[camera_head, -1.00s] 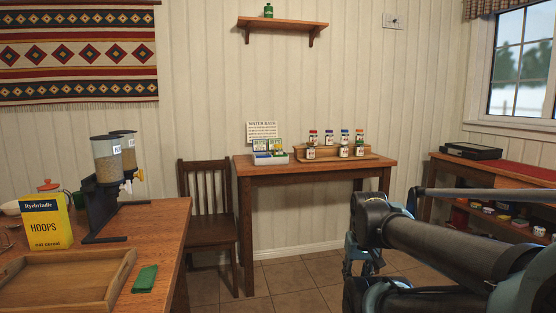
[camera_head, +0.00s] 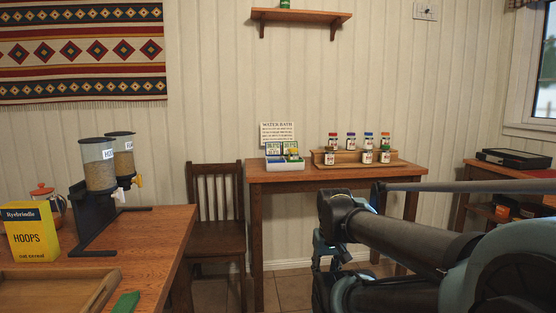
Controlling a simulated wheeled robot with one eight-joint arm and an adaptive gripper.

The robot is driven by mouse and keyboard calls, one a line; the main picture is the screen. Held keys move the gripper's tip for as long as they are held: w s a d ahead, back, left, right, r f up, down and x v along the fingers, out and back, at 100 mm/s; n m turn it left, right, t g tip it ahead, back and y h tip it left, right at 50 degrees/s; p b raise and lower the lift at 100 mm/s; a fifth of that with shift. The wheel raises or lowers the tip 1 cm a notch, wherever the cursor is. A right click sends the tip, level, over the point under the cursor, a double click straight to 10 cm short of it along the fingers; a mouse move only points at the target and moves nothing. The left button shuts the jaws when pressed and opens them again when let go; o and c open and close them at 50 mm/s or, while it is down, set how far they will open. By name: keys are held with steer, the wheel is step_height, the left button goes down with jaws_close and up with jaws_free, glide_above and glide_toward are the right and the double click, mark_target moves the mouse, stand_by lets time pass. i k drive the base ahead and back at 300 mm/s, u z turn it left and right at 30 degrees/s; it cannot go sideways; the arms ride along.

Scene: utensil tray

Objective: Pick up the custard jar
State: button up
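Several small jars with white labels and coloured lids stand on a tiered wooden rack on the far table. In the back row are a red-lidded jar (camera_head: 333,145), two blue-lidded jars (camera_head: 351,143) (camera_head: 368,143) and one with an orange-red lid (camera_head: 385,143). The front row holds three jars (camera_head: 330,159) (camera_head: 367,158) (camera_head: 385,157), with a gap between the first and second. The labels are too small to read, so I cannot tell which is custard. My gripper (camera_head: 328,256) hangs low, nearer than the table and partly hidden by my arm; its fingers are unclear.
The wooden table (camera_head: 300,178) also bears a white box of packets (camera_head: 285,164) and a sign (camera_head: 277,132). A chair (camera_head: 216,225) stands left of it. A nearer table (camera_head: 150,232) holds cereal dispensers (camera_head: 100,175), a yellow box (camera_head: 30,235) and a tray (camera_head: 60,290).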

mark_target(293, 155)
steer(key=z, duration=0.35)
steer(key=i, duration=1.05)
steer(key=z, duration=0.55)
